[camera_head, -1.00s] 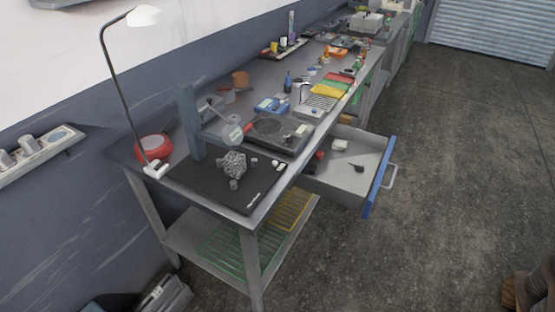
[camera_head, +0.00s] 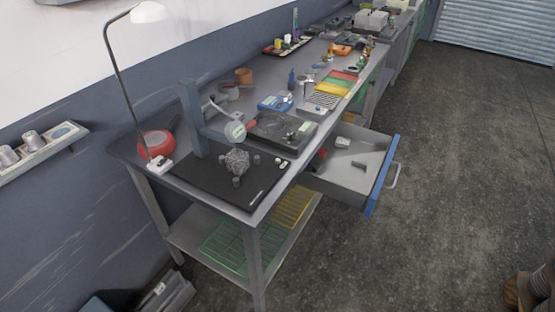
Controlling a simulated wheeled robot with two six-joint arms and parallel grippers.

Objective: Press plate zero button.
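A black flat plate (camera_head: 205,180) lies on the near end of the grey workbench. A lumpy grey piece (camera_head: 237,162) rests on it, with small grey and pale pieces around it. A small white marking (camera_head: 257,197) is near the plate's front right edge; I cannot read it or tell whether it is a button. A blue-grey post (camera_head: 190,115) rises at the plate's back left, and a pale round disc (camera_head: 236,132) is beside it above the plate. Neither of my grippers is in view.
A red-based desk lamp (camera_head: 155,144) stands at the bench's left corner. A dark turntable-like device (camera_head: 280,130) and a blue device (camera_head: 275,103) lie behind the plate. An open drawer (camera_head: 383,175) juts out to the right.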

